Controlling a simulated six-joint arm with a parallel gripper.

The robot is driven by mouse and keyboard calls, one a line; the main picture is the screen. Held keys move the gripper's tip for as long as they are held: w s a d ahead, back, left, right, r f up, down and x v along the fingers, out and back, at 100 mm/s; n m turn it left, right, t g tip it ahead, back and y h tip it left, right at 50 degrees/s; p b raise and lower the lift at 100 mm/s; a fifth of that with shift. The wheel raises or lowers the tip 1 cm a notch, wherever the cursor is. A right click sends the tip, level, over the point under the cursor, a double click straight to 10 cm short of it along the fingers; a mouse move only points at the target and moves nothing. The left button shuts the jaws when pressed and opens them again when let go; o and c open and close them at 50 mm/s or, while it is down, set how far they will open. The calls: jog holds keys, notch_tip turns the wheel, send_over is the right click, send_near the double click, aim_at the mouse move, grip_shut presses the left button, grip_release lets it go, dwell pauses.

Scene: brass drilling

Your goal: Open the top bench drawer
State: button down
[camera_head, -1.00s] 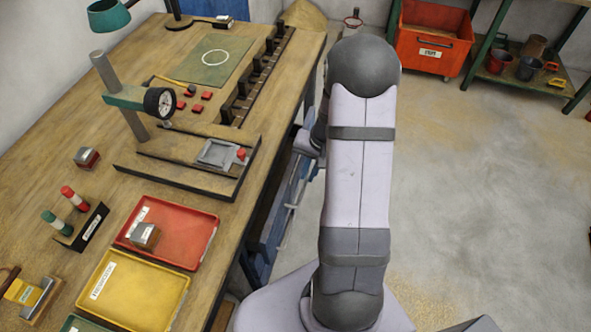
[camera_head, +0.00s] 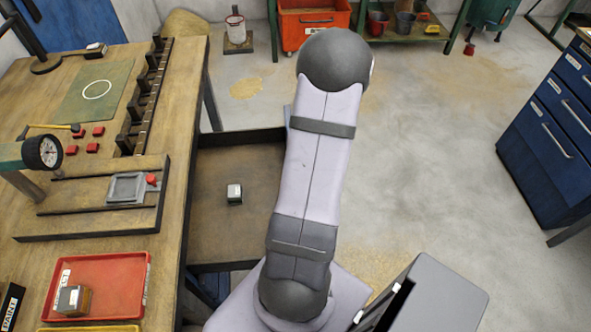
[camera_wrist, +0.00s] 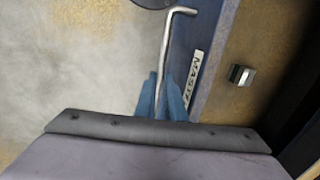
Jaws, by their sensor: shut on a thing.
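The top bench drawer (camera_head: 222,228) is pulled out from under the right edge of the workbench (camera_head: 172,215). Its brown floor shows, with one small block (camera_head: 234,193) with a light top lying in it. In the wrist view the drawer's blue front carries a label (camera_wrist: 194,75) and a long metal bar handle (camera_wrist: 165,50). My gripper (camera_wrist: 165,98), with blue fingers, is shut on the handle. In the head view my arm hides the gripper, the handle and most of the drawer front. The block also shows in the wrist view (camera_wrist: 241,75).
A drill fixture (camera_head: 125,188), a red tray (camera_head: 100,290) and a dark rack (camera_head: 145,95) stand on the bench. A blue cabinet (camera_head: 550,140) stands at the right. An orange bin (camera_head: 310,22) is at the back. The floor right of my arm is mostly clear.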

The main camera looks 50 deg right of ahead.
jog(key=shift+s+d, duration=0.4)
jog(key=shift+d, duration=0.05)
jog(key=c, duration=1.8)
grip_release()
jog(key=shift+c, duration=0.2)
jog(key=shift+r, duration=0.15)
notch_tip(320, 180, up, 7)
jog(key=shift+s+d+b, duration=0.3)
jog(key=shift+s+d, duration=0.15)
